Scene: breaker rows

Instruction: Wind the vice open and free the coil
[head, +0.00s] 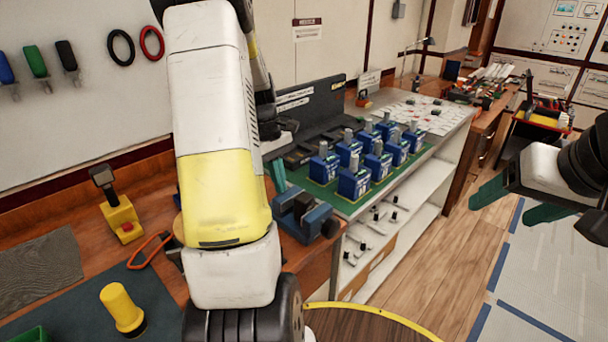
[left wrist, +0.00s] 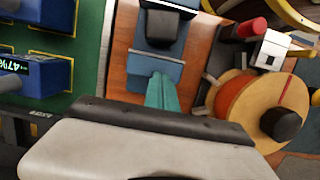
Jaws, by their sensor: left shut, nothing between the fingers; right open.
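The blue vice (head: 303,215) stands at the right edge of the wooden bench, with a dark round knob (head: 331,228) on its near right side. In the left wrist view the vice (left wrist: 155,68) lies just beyond my fingertips, with a black part at its far end. My left gripper (head: 279,178) is mostly hidden behind my own arm. Its teal fingers (left wrist: 162,88) are together and empty, beside the vice; contact cannot be told. A round wooden and orange spool-like thing (left wrist: 238,105) lies right of the fingers; whether it is the coil is unclear. My right gripper (head: 516,203) is open and empty, away from the bench.
Several blue breakers (head: 353,182) stand on a green mat (head: 322,193) right behind the vice. A yellow block with a black knob (head: 121,220), an orange-handled tool (head: 150,250) and a yellow cylinder (head: 121,306) are on the left bench. Floor (head: 455,250) at right is clear.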

